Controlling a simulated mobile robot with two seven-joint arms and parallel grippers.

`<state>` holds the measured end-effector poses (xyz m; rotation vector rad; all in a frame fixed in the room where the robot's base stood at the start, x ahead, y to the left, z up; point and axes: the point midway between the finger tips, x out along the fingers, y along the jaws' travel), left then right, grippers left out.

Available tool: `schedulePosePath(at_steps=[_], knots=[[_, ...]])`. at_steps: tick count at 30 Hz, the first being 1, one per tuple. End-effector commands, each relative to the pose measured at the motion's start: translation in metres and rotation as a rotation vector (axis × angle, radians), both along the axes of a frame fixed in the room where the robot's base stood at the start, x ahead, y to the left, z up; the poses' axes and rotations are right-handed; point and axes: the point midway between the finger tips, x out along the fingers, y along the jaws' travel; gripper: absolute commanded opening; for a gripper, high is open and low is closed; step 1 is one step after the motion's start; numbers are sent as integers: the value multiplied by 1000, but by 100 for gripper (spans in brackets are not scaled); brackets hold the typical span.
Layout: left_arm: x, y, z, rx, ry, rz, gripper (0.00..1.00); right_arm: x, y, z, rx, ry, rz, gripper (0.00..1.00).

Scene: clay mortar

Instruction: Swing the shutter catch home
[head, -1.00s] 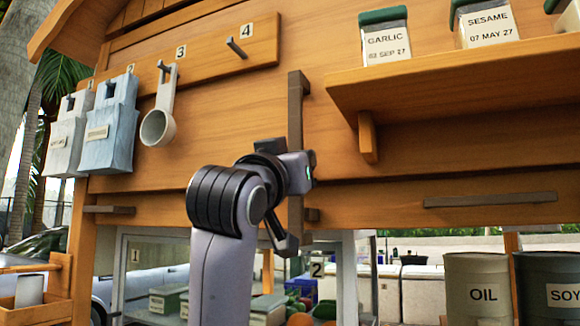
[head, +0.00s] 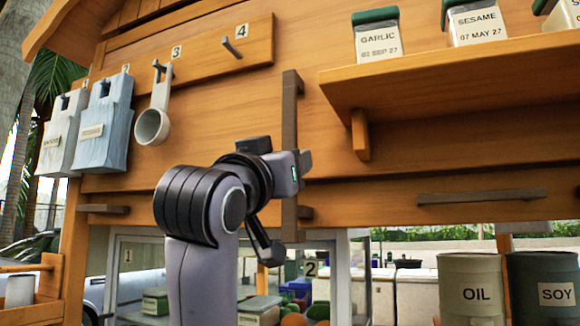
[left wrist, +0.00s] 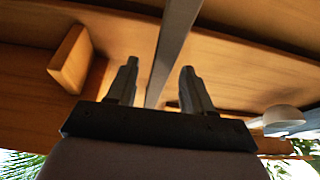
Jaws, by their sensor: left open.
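The shutter catch appears to be the dark upright bar (head: 290,110) on the wooden front, standing vertical in the head view. It also shows in the left wrist view as a grey bar (left wrist: 176,35) running between the fingers in the picture. My left gripper (left wrist: 157,85) is open, with one finger on each side of the bar's line. I cannot tell whether the fingers touch it. In the head view my left wrist and gripper (head: 289,172) are in front of the bar's lower half and hide part of it. My right gripper is not in view.
A wooden shelf (head: 420,85) with spice jars juts out at the upper right. A scoop (head: 152,126) and two bags (head: 103,128) hang at the left. A horizontal dark handle (head: 482,197) sits at the right. OIL (head: 470,290) and SOY (head: 545,290) tins stand below it.

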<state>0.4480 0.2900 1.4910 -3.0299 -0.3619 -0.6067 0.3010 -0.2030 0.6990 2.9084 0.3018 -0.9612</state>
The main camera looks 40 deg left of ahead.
Motion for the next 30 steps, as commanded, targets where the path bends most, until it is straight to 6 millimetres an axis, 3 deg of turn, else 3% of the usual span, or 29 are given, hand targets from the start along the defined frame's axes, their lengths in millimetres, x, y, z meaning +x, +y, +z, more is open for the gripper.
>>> schedulePosePath(at_steps=[3, 9, 30], knots=[[-18, -5, -10, -1, -4, -4, 51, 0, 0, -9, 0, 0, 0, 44], [-33, -9, -15, -1, -1, -3, 51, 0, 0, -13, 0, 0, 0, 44], [-34, -9, -15, -1, 0, -3, 51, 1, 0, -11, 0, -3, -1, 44]])
